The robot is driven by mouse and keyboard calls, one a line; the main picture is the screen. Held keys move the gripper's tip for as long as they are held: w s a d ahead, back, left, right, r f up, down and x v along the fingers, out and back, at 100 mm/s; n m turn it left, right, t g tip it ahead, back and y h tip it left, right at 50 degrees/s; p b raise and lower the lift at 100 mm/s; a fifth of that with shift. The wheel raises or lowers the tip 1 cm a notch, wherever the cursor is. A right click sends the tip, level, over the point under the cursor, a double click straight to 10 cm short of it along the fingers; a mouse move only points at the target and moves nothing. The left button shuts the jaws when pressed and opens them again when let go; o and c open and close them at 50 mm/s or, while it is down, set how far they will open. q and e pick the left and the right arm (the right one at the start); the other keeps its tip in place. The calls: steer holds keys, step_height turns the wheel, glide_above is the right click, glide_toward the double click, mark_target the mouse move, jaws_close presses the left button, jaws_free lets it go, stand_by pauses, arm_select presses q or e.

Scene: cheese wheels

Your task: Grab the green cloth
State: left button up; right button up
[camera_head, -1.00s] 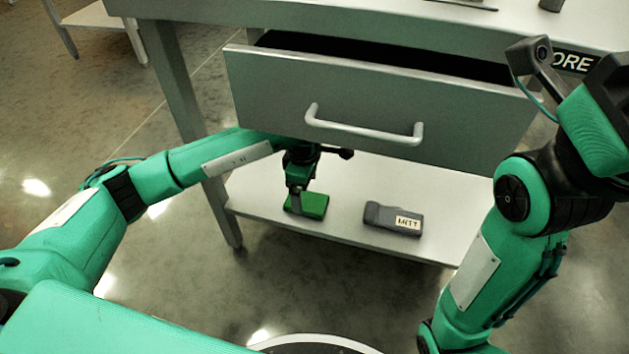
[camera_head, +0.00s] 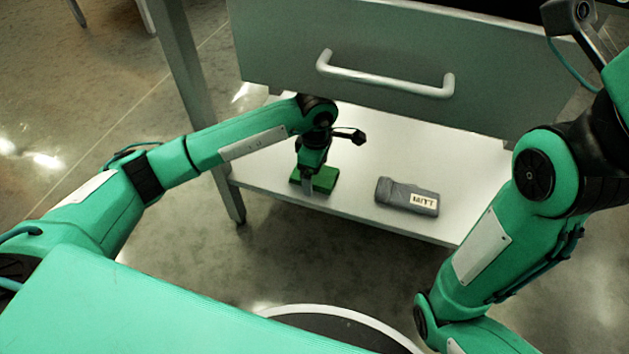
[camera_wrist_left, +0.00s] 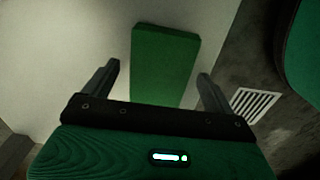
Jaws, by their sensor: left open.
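The green cloth (camera_head: 326,180) is a folded, block-like piece lying on the lower shelf (camera_head: 262,180) of the steel table. It also shows in the left wrist view (camera_wrist_left: 164,66), stretching away from between the fingers. My left gripper (camera_head: 310,188) reaches down over the cloth, under the drawer. In the left wrist view the left gripper (camera_wrist_left: 158,82) is open, with one finger on each side of the cloth's near end and gaps visible at both sides. My right arm shows at the right, but its gripper is out of view.
A grey folded mitt (camera_head: 407,196) with a white label lies on the shelf to the right of the cloth. The open drawer (camera_head: 290,60) with its bar handle (camera_head: 385,78) hangs above the shelf. A table leg (camera_head: 203,110) stands at the left.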

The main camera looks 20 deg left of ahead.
arm_select(q)
steer(key=shift+f, duration=0.1)
steer(key=c, duration=1.1)
steer(key=shift+o, duration=0.2)
